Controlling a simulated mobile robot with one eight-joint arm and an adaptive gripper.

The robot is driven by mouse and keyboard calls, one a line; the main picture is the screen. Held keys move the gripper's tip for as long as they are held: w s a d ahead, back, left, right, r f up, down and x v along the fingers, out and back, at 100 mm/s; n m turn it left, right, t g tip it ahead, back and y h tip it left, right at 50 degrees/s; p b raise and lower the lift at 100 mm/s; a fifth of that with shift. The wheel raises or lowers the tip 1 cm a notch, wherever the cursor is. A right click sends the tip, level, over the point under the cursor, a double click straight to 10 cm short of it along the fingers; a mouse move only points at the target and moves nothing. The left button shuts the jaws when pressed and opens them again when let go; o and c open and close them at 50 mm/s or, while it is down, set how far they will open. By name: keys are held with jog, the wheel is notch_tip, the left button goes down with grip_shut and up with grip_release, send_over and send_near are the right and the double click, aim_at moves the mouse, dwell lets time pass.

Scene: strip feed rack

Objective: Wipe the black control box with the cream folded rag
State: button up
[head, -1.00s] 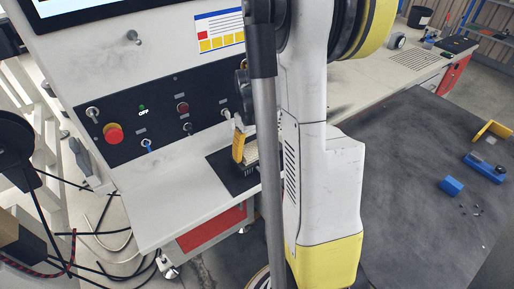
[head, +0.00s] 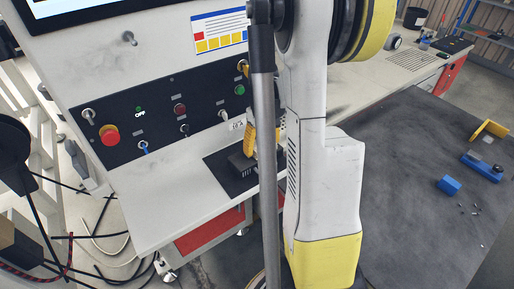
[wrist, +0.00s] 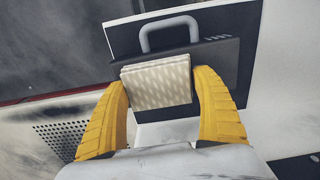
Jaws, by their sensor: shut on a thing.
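The black control box (head: 240,164) lies on a dark mat on the bench in the head view. In the wrist view the box (wrist: 205,52) is ahead of my gripper, with a grey loop handle (wrist: 168,28) on its far side. My gripper (wrist: 158,84) is shut on the cream folded rag (wrist: 157,80), a patterned pad held between the yellow fingers. The rag overlaps the near edge of the box in that view; I cannot tell whether they touch. In the head view a yellow finger (head: 249,140) shows just above the box; the grey pole hides the rag.
A control panel (head: 160,112) with knobs and a red stop button (head: 109,135) stands behind the box. The dark mat (wrist: 247,28) surrounds the box. The white bench (head: 150,200) is clear to the left. A dark table (head: 410,170) with blue parts is at the right.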

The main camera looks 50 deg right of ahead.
jog(key=shift+s+d+f, duration=0.1)
jog(key=shift+s+d, duration=0.1)
jog(key=shift+d, duration=0.35)
notch_tip(320, 180, up, 5)
jog(key=p, duration=0.3)
jog(key=shift+p, duration=0.35)
